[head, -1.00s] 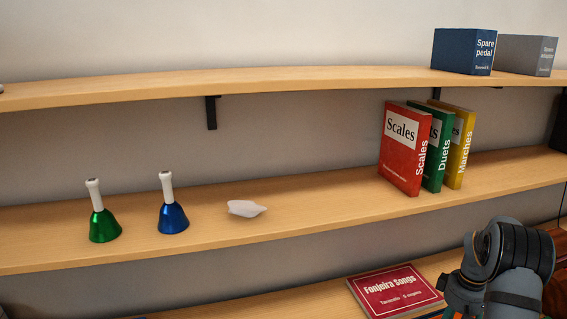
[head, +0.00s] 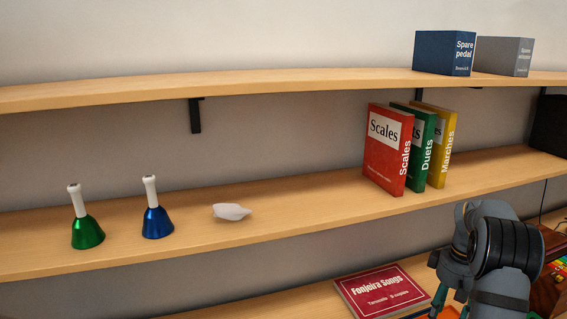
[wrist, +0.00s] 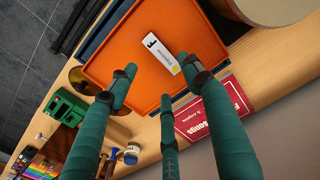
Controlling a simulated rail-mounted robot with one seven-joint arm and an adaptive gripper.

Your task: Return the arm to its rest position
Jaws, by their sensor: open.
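My gripper (wrist: 153,80) shows in the wrist view as teal fingers spread apart, with nothing between the tips. The fingers reach over an orange tray (wrist: 125,50), where a white bar with a dark letter F (wrist: 158,50) lies beyond the tips. In the head view my dark grey arm is at the lower right, and the gripper's fingers (head: 440,285) are partly hidden behind it and cut off by the lower edge.
The red Fonjeira Songs book (head: 383,292) lies on the lower shelf, beside the fingers in the wrist view (wrist: 212,110). A green bell (head: 87,232), blue bell (head: 156,222), pale lump (head: 231,212) and upright books (head: 388,150) stand on the middle shelf.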

